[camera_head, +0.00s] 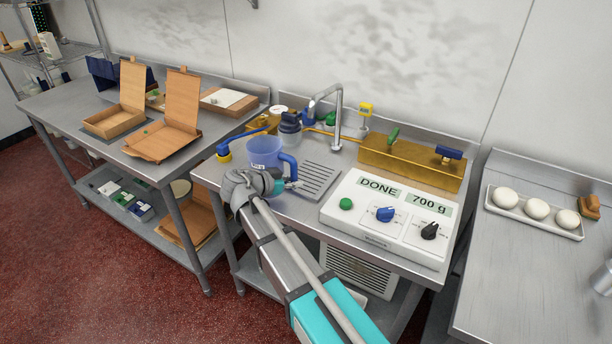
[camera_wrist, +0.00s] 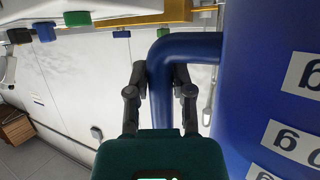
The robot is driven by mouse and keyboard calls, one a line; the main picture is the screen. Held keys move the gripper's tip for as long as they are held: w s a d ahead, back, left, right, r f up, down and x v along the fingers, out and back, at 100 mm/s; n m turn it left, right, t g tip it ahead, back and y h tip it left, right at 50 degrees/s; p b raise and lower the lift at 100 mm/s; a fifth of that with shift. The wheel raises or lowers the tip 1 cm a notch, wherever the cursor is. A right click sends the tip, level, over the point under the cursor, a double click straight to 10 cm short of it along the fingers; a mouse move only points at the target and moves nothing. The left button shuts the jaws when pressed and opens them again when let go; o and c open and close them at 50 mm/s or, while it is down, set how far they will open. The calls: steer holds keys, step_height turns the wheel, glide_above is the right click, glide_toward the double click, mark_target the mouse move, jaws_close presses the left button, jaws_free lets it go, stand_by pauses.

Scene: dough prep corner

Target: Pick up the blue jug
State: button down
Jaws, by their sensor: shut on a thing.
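The blue jug (camera_head: 263,151) stands upright at the left end of the steel counter, close to the drain grate. Its handle is on its right side in the head view. My gripper (camera_head: 284,186) is at that handle. In the wrist view, the jug's body (camera_wrist: 240,70) with white labels fills the right side, and my gripper's fingers (camera_wrist: 160,92) are shut on the handle (camera_wrist: 162,110), one on each side. I cannot tell whether the jug's base touches the counter; my gripper partly hides it.
A white device (camera_head: 388,219) reading "DONE 700 g" stands right of the drain grate (camera_head: 317,181). A faucet (camera_head: 337,115) rises behind. A brass box (camera_head: 411,163) stands at the back. Wooden boxes (camera_head: 168,128) lie on the left table. A tray of white balls (camera_head: 536,226) is far right.

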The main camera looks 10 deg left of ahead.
mark_target(291, 169)
steer(key=shift+s+a, duration=0.55)
steer(key=shift+s, duration=0.05)
steer(key=shift+r, duration=0.15)
step_height(291, 169, up, 5)
steer(key=p, duration=0.5)
stand_by(0.4)
steer(key=shift+w+d, duration=0.1)
steer(key=shift+d, duration=0.05)
stand_by(0.4)
